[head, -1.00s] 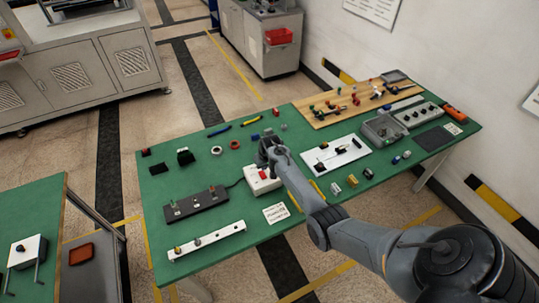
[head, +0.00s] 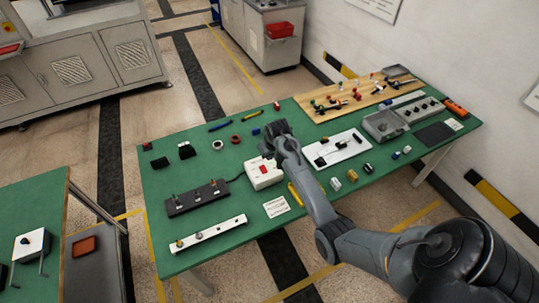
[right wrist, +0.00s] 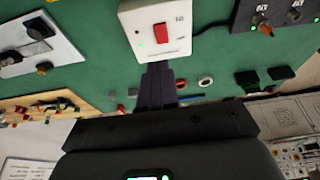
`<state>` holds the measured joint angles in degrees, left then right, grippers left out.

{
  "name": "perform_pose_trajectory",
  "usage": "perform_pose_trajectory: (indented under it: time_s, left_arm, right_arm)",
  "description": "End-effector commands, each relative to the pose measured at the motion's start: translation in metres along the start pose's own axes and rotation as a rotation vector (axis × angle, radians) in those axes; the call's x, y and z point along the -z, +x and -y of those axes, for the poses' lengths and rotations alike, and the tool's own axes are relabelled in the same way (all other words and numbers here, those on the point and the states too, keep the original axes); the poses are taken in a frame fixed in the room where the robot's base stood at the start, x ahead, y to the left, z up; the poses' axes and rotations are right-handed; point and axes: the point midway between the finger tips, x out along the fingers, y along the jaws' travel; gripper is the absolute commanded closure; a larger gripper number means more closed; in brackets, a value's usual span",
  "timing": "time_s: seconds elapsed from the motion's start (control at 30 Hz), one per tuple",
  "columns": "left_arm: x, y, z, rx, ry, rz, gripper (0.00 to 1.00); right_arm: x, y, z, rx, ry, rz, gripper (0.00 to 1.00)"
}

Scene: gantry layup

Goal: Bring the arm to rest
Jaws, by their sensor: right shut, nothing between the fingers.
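My right gripper (head: 270,136) is over the middle of the green table (head: 232,207), with its arm reaching in from the lower right. Its fingers are together and hold nothing; they show dark in the right wrist view (right wrist: 158,88). A white box with a red rocker switch (head: 264,173) stands beside the gripper, on its near side. That box also shows in the right wrist view (right wrist: 156,28), close to the fingertips, with a small green light. I cannot tell whether the fingers touch it. My left gripper is not in view.
A black strip with several switches (head: 197,197) and a white strip with knobs (head: 207,233) lie at the front left. A second green table (head: 30,208) stands at left.

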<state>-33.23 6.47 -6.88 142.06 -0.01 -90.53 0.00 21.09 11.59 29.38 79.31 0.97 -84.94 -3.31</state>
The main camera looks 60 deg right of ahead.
Motion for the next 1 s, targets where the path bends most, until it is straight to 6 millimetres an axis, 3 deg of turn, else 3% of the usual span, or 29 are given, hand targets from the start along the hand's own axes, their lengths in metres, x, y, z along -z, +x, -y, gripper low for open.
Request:
perform_pose_trajectory:
  time_s: [0.3, 0.47, 0.57, 0.63, 0.73, 0.87, 1.0]
  left_arm:
    - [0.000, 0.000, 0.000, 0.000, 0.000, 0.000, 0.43]
    - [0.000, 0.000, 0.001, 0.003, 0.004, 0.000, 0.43]
    - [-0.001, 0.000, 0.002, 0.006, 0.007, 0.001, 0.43]
    - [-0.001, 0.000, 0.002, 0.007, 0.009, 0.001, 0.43]
    - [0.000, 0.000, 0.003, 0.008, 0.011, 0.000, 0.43]
    - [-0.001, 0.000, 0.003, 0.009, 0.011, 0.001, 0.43]
    - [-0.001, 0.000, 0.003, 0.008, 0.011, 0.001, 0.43]
  right_arm:
    - [-0.003, 0.003, -0.001, -0.003, -0.001, 0.005, 1.00]
    - [-0.033, 0.022, -0.012, -0.027, -0.011, 0.056, 1.00]
    - [-0.075, 0.046, -0.021, -0.059, -0.040, 0.123, 1.00]
    - [-0.117, 0.061, -0.026, -0.095, -0.091, 0.173, 1.00]
    - [-0.176, 0.068, -0.022, -0.136, -0.200, 0.212, 1.00]
    - [-0.251, 0.052, 0.006, -0.141, -0.366, 0.229, 1.00]
    - [-0.321, 0.010, 0.055, -0.075, -0.523, 0.216, 1.00]
